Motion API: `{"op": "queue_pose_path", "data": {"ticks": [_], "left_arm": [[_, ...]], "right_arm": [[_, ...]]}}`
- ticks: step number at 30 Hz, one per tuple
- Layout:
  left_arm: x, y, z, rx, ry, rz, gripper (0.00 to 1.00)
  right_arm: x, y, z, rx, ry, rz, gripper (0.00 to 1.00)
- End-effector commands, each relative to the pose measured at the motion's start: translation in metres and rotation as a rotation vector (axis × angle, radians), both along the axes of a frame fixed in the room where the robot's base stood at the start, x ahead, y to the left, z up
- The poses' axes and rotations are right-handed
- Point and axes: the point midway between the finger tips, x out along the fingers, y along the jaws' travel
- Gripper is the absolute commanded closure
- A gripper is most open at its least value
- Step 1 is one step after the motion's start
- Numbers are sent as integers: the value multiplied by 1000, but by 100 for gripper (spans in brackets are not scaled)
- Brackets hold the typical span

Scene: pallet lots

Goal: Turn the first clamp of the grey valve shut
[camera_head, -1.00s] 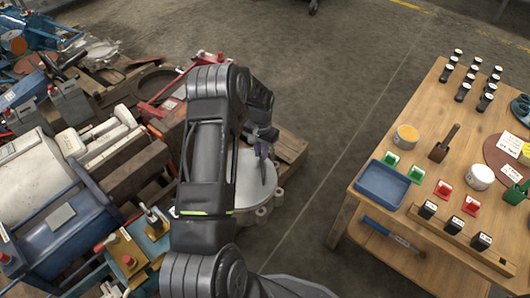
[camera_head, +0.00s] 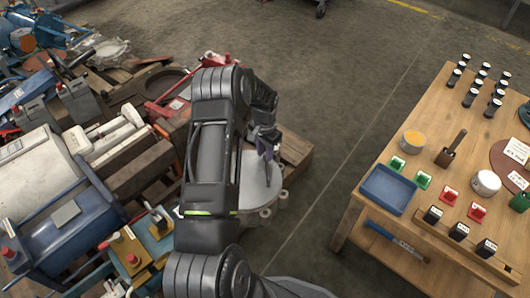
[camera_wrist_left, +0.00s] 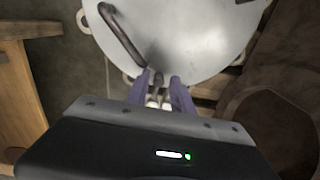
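The grey valve (camera_head: 254,185) is a round, pale grey disc with lugs around its rim, on a wooden pallet right of my left arm. The arm hides its left part. In the left wrist view, the valve's flat face (camera_wrist_left: 190,35) fills the top, with a dark curved bar (camera_wrist_left: 122,36) on it. My left gripper (camera_head: 268,150) is over the far edge of the disc, pointing down. In the left wrist view, its purple fingers (camera_wrist_left: 160,82) stand apart at the rim, with a small dark clamp-like piece (camera_wrist_left: 158,79) between them; contact is unclear. My right gripper is out of view.
A wooden table (camera_head: 432,120) at right holds a blue tray (camera_head: 388,188), cans and several small blocks. Pallets of machine parts, including a blue machine (camera_head: 75,235), crowd the left. Bare floor (camera_head: 330,130) lies between.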

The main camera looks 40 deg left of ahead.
Motion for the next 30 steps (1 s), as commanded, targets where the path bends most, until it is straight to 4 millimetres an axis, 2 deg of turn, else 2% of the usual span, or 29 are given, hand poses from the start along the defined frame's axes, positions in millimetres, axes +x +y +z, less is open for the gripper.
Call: {"op": "queue_pose_path", "data": {"ticks": [9,13,24,30], "left_arm": [[0,-1,0,-1,1,0,64],[0,-1,7,-1,0,0,64],[0,0,63,0,-1,1,64],[0,-1,78,-1,0,0,64]], "right_arm": [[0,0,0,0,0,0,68],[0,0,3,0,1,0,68],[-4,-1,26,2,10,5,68],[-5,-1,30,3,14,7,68]]}}
